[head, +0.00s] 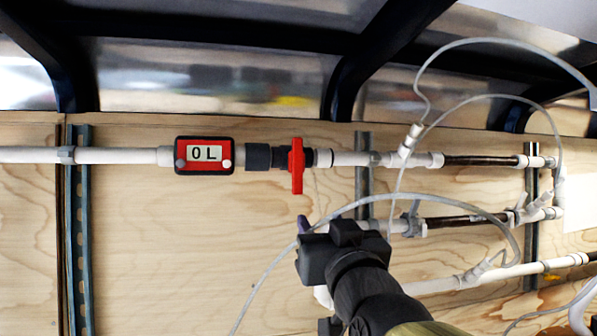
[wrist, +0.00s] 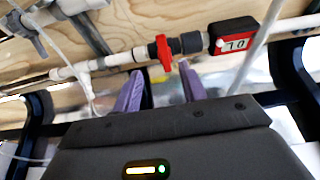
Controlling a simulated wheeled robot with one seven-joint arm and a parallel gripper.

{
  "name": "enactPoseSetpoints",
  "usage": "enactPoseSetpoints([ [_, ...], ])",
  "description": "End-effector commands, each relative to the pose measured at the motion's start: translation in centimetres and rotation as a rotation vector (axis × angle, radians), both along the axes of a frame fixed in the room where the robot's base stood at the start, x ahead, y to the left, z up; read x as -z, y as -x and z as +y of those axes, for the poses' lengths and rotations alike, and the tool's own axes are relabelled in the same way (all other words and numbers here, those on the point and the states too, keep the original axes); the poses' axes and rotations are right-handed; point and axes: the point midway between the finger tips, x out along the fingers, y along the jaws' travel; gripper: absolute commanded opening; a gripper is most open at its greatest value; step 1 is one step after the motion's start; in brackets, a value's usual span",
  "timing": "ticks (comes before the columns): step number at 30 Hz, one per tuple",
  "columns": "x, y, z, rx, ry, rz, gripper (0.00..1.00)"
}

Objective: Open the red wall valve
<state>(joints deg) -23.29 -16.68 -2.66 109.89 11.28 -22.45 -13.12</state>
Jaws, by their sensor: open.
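The red wall valve (head: 297,166) sits on the upper white pipe in the head view. Its handle stands upright, crosswise to the pipe. In the wrist view the valve (wrist: 163,52) shows just beyond and between the fingertips. My gripper (head: 303,225) is below the valve in the head view, and mostly its dark body shows there. In the wrist view my gripper (wrist: 160,70) has its two purple fingers apart with nothing between them. The fingers appear short of the handle and not touching it.
A red-framed meter (head: 204,155) reading "0 L" is on the pipe left of the valve. Lower pipes (head: 455,222) run to the right, with thin grey hoses (head: 440,105) looping near my arm. A metal wall rail (head: 362,175) stands right of the valve. Bare plywood lies lower left.

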Motion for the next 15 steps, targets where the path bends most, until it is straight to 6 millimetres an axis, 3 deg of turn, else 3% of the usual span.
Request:
enactPoseSetpoints([
  [1, -1.4, 0.7, 0.0, -0.004, -0.016, -0.037, 0.42],
  [3, -2.4, 1.1, 0.0, -0.005, -0.026, -0.064, 0.42],
  [15, -2.6, 0.7, 0.1, -0.004, -0.025, -0.062, 0.42],
])
